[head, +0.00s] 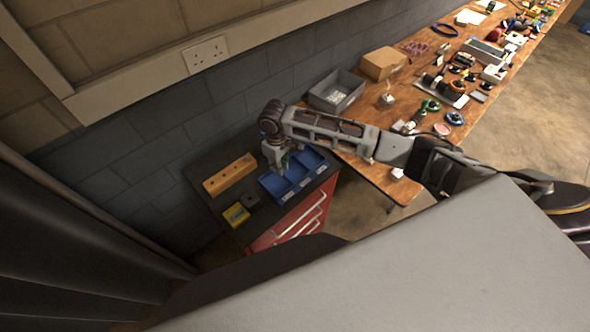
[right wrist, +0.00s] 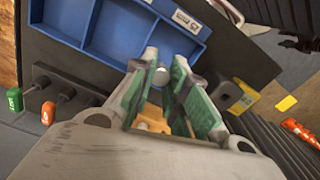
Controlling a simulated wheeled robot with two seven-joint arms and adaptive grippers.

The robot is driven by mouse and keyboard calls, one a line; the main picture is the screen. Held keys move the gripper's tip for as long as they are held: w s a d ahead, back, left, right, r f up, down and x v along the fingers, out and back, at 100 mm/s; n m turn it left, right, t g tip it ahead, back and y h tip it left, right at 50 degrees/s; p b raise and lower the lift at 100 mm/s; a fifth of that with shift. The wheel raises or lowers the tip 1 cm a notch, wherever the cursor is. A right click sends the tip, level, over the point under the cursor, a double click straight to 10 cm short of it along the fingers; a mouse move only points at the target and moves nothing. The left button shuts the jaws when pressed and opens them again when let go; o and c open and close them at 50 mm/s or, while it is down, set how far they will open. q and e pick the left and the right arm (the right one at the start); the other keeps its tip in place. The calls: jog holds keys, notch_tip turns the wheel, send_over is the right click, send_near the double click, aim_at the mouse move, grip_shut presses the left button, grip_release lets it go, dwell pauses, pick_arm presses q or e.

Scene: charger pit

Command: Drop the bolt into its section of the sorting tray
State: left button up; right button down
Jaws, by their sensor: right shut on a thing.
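The blue sorting tray (head: 268,184) lies on the dark top of a cabinet in the head view. It also fills the top of the right wrist view (right wrist: 85,47), with divided sections and a white label reading "25 mm". My right gripper (head: 280,163) is above the tray's left part in the head view. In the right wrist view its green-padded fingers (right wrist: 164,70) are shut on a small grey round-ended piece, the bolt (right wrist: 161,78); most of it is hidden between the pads. My left gripper is not in view.
A wooden block (head: 230,175), a dark block (head: 236,214) with yellow and a small dark piece lie beside the tray. The red cabinet (head: 300,218) has silver handles. A cluttered wooden bench (head: 375,180) with a grey bin (head: 337,92) stands to the right, a wall behind.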

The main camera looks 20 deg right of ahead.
jog(key=shift+f, duration=0.1)
dwell(0.5)
jog(key=shift+f, duration=0.9)
jog(key=shift+f+b, duration=1.95)
jog(key=shift+b, duration=0.35)
jog(key=c, duration=1.3)
grip_release()
jog(key=shift+c, duration=0.2)
